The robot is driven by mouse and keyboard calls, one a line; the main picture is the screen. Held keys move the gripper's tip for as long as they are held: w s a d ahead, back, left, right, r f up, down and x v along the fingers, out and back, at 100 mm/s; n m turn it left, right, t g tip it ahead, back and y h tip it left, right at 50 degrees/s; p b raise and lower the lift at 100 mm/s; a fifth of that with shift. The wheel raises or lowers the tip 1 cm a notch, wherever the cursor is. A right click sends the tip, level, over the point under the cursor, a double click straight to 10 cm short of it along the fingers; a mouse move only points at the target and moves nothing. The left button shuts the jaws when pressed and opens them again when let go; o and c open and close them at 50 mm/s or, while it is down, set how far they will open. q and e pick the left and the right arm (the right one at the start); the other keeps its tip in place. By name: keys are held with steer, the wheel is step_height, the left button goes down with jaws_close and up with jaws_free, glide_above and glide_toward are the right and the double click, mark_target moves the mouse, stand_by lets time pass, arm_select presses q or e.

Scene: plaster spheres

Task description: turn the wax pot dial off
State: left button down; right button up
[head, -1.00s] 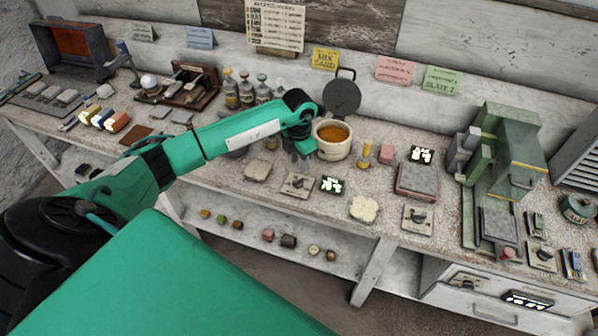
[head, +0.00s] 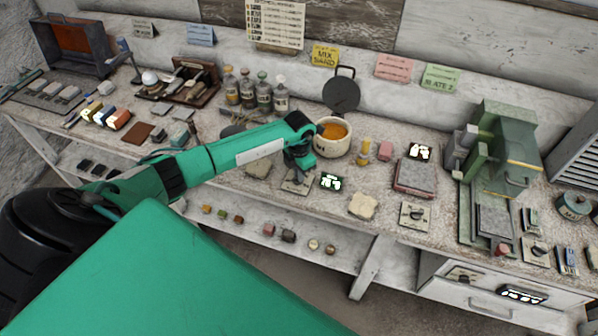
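The wax pot (head: 333,146) is a cream pot of amber wax with its dark round lid (head: 341,94) standing open behind it. The dial plate (head: 291,187) lies on the bench in front of the pot, beside a small lit display (head: 331,181). My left gripper (head: 297,174) points down over the dial plate and hides its knob. Its fingers are small and dark, so I cannot tell their opening or whether they touch the knob. My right gripper is not in view.
Several bottles (head: 248,92) stand left of the pot. A yellow-capped item (head: 364,152) and a pink block (head: 385,151) stand right of it. Another dial plate (head: 415,216) lies farther right, near a green machine (head: 497,165). A pale slab (head: 363,206) lies at the front.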

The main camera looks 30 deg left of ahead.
arm_select(q)
steer(key=shift+n, duration=0.4)
steer(key=n+b, duration=0.2)
steer(key=n, duration=0.2)
steer(key=shift+a+n, duration=0.15)
steer(key=shift+n, duration=0.25)
steer(key=n+b, duration=0.1)
steer(key=n, duration=0.3)
steer(key=shift+n, duration=0.3)
steer(key=n, duration=0.3)
steer(key=shift+a+r+n, duration=0.1)
steer(key=shift+n, duration=0.2)
steer(key=n, duration=0.3)
steer(key=shift+n, duration=0.3)
steer(key=n, duration=0.3)
steer(key=shift+s+a+n, duration=0.1)
steer(key=shift+n, duration=0.2)
steer(key=n+p, duration=0.1)
steer(key=n, duration=0.4)
steer(key=shift+r, duration=0.1)
steer(key=shift+s+n, duration=0.1)
steer(key=shift+n, duration=0.8)
steer(key=shift+n+p, duration=0.3)
